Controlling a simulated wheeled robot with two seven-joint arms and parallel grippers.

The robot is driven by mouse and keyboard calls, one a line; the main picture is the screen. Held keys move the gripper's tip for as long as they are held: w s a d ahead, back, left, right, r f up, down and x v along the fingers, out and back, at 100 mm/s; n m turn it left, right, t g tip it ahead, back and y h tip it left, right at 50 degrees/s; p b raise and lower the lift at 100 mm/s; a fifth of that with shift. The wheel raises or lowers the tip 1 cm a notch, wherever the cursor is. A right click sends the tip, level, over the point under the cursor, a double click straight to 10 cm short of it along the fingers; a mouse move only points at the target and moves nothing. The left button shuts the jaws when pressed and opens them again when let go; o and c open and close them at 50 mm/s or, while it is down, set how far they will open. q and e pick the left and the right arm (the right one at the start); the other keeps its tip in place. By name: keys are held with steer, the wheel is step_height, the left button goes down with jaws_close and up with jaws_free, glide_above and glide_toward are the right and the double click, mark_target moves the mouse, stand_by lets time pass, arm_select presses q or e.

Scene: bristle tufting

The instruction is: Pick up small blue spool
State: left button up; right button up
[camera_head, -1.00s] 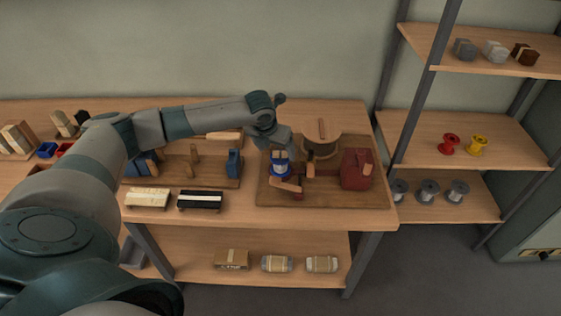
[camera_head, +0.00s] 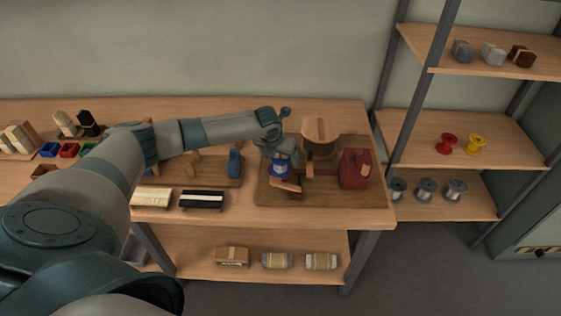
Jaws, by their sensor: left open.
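The small blue spool (camera_head: 280,171) sits on the machine on the brown board, with a white band showing at its middle. My left gripper (camera_head: 281,157) points down right over the spool and hides its top. Its jaws are open; whether the fingers are around the spool or only above it, I cannot tell. My right gripper is not in view.
A shelf with a red spool (camera_head: 446,143) and a yellow spool (camera_head: 475,144) stands at right.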

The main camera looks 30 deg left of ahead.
arm_select(q)
steer(key=shift+f, duration=0.2)
stand_by(0.3)
steer(key=c, duration=1.2)
steer(key=shift+w+r, duration=0.1)
steer(key=shift+r, duration=0.05)
steer(key=shift+r+b, duration=0.3)
steer(key=shift+r, duration=0.3)
step_height(320, 180, up, 8)
steer(key=shift+f+b, duration=0.25)
steer(key=shift+b, duration=0.95)
steer(key=shift+r, duration=0.55)
